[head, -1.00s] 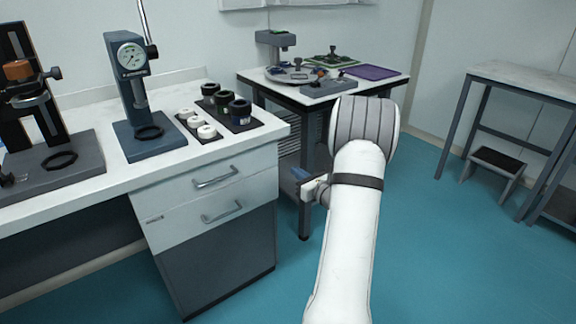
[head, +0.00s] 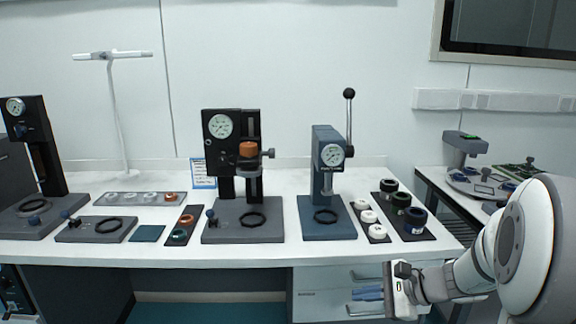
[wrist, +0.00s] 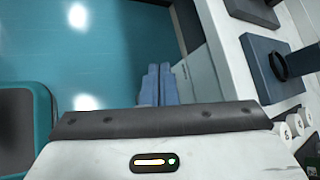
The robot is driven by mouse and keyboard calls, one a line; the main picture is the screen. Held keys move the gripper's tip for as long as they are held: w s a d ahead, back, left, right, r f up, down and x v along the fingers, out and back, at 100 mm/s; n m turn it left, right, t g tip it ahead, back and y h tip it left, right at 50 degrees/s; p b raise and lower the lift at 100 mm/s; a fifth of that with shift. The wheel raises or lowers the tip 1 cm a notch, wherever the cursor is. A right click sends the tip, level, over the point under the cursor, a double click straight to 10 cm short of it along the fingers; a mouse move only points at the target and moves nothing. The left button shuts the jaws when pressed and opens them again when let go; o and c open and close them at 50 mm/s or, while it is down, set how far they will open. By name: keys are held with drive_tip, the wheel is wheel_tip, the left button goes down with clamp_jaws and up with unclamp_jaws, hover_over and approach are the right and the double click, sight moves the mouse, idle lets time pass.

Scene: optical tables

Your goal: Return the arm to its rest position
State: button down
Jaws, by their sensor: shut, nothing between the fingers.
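My arm (head: 470,275) shows at the lower right of the head view, bent, with its wrist pointing left. My gripper (head: 358,294) has blue fingers and is in front of the white drawer unit (head: 317,283), below the bench top. In the wrist view my gripper (wrist: 155,82) has its two blue fingers side by side, shut and empty, over the teal floor (wrist: 105,50).
The white bench (head: 270,248) carries a black gauge stand (head: 221,160), a blue-grey lever press (head: 326,200), and a dark tray (head: 420,232) of lens-like rings. A side table (head: 432,183) with instruments stands at the right. Open floor shows in the wrist view.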

drive_tip(key=s+a+r+n+g+h+p, duration=0.1)
drive_tip(key=s+r+n+h+p, duration=0.4)
drive_tip(key=s+n, duration=0.3)
drive_tip(key=s+r+n+g+h+p, duration=0.2)
drive_tip(key=s+r+n+h+p, duration=0.2)
drive_tip(key=s+r+n, duration=0.4)
drive_tip(key=shift+s+a+n+h+p, duration=0.3)
drive_tip(key=shift+s+a+h+p, duration=0.1)
drive_tip(key=shift+s+p, duration=0.1)
